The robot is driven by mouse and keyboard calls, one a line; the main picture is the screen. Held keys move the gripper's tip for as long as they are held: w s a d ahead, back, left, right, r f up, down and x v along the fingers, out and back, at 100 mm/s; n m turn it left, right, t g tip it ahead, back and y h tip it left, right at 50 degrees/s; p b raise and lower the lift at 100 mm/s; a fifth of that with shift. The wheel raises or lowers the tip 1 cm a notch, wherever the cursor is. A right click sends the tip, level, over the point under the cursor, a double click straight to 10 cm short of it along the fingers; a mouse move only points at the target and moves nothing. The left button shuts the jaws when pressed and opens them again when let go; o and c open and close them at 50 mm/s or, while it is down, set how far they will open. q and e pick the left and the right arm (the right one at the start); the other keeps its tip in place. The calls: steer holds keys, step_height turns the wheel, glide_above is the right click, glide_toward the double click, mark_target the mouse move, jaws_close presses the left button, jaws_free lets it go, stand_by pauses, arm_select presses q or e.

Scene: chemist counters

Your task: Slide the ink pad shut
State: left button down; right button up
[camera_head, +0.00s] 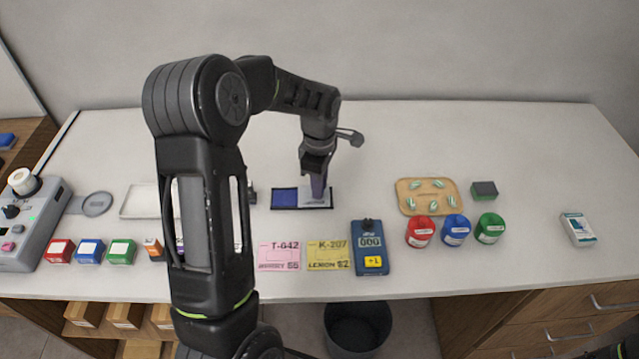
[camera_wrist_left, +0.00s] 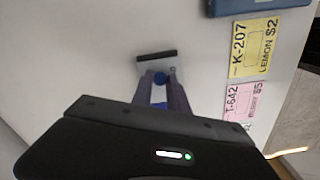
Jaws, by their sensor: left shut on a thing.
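The ink pad (camera_head: 285,198) lies on the counter near the middle in the head view. Its blue inked part shows on the left, and a pale sliding lid (camera_head: 316,204) covers the right side. A bit of the blue pad (camera_wrist_left: 158,105) shows between the fingers.
A pink card (camera_head: 279,257), a yellow card (camera_head: 327,255) and a blue counter device (camera_head: 369,247) lie in front of the ink pad. A tan tray (camera_head: 408,204) and several round containers stand to the right. The counter behind the pad is clear.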

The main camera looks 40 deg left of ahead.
stand_by(0.8)
arm_select(q)
steer(key=s+a, duration=0.1)
steer(key=s+a+b, duration=0.1)
steer(key=a, duration=0.1)
steer(key=s+a, duration=0.2)
steer(key=shift+a, duration=0.2)
steer(key=shift+s+a, duration=0.15)
steer(key=shift+a, duration=0.05)
steer(key=c, duration=1.3)
jaws_free()
steer(key=shift+s+a, duration=0.1)
steer(key=shift+c, duration=0.2)
steer(key=shift+o, duration=0.2)
steer(key=shift+r, duration=0.1)
